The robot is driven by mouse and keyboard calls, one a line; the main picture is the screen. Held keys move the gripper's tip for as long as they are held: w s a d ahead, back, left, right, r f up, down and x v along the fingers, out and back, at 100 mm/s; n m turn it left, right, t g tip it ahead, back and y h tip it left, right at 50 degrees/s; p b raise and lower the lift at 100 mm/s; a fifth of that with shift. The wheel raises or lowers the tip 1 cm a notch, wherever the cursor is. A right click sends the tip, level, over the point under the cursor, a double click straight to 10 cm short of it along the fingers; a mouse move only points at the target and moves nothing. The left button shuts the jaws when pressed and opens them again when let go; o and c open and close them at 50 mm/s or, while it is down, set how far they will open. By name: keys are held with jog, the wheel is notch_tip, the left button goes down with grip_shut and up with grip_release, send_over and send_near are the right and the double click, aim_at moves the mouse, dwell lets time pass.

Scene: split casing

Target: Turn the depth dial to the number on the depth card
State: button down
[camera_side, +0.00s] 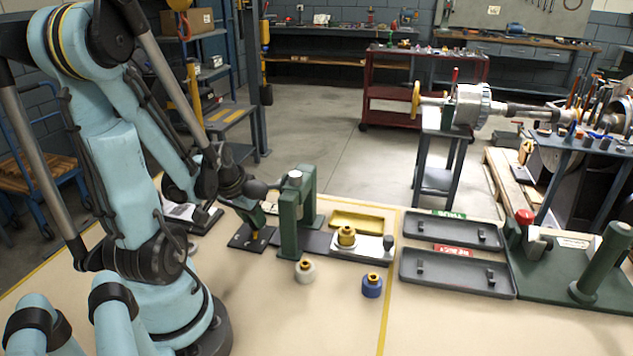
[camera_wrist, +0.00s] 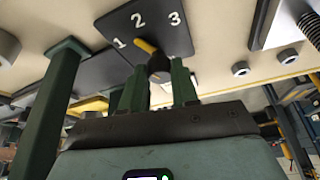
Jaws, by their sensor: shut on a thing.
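The depth dial's dark plate (camera_wrist: 158,24) carries the numbers 1, 2 and 3 in the wrist view. Its dark knob (camera_wrist: 159,70) has a yellow pointer (camera_wrist: 146,46), whose tip points between 1 and 2. My gripper (camera_wrist: 160,85) has its two green fingers on either side of the knob and is shut on it. In the side view the dial plate (camera_side: 250,238) lies left of the green press, with my gripper (camera_side: 254,222) over it. I cannot make out a depth card with a readable number in either view.
The green press (camera_side: 290,222) stands close right of the dial; its post (camera_wrist: 52,105) shows in the wrist view. A white-and-yellow part (camera_side: 304,271) and a blue-and-yellow part (camera_side: 372,285) stand in front. Two dark trays (camera_side: 457,290) lie right.

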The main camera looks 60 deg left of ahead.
jog(key=shift+w+n+g+y, duration=0.1)
jog(key=shift+n+g+y, duration=0.3)
jog(key=shift+n, duration=1.1)
jog(key=c, duration=0.8)
grip_release()
jog(key=shift+c, duration=0.2)
jog(key=shift+r, duration=0.1)
jog(key=shift+v, duration=1.55)
notch_tip(320, 180, up, 7)
